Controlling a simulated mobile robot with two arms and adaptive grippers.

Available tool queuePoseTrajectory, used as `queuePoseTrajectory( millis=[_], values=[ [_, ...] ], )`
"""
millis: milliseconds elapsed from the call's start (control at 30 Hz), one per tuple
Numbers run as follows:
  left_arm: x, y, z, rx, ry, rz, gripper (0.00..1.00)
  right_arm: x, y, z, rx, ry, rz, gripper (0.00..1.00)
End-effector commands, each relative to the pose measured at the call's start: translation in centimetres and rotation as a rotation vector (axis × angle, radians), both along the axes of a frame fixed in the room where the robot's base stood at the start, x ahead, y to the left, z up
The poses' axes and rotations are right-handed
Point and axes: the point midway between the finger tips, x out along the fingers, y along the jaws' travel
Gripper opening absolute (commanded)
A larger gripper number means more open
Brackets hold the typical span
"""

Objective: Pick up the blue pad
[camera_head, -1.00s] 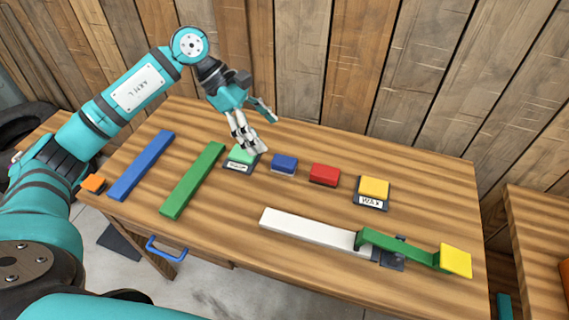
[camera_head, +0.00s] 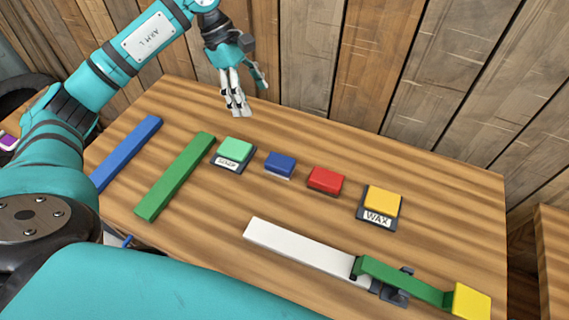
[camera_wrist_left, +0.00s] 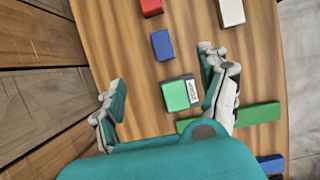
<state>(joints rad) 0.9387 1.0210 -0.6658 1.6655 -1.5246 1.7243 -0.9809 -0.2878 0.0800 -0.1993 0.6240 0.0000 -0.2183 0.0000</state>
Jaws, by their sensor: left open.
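The blue pad (camera_head: 280,164) is a small blue block with a pale base, lying on the wooden table between a light green pad (camera_head: 235,149) and a red pad (camera_head: 325,180). My left gripper (camera_head: 247,100) is open and empty, above the back of the table, behind the green pad and left of the blue pad. In the left wrist view the blue pad (camera_wrist_left: 163,45) lies beyond the open fingers (camera_wrist_left: 165,85), and the green pad (camera_wrist_left: 175,95) shows between them. My right gripper is not in view.
A yellow pad on a WAX tray (camera_head: 378,219) stands right of the red one. A long blue bar (camera_head: 125,152) and a green bar (camera_head: 176,175) lie at left. A white bar (camera_head: 300,248) with a green-and-yellow piece (camera_head: 405,280) lies in front. A wooden wall (camera_head: 400,70) stands behind.

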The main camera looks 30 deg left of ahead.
Motion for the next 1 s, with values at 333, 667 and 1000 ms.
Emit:
queuePoseTrajectory(
  millis=[333,667,1000],
  values=[
    [0.0,0.0,-4.9,-0.001,0.0,0.0,0.77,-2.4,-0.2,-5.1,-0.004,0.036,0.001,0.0],
    [0.0,-1.7,-8.9,-0.001,0.005,-0.002,0.77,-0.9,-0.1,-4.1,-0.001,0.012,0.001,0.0],
    [0.2,-4.3,-15.0,-0.002,0.002,-0.001,0.77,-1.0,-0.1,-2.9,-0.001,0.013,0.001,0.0]
  ],
)
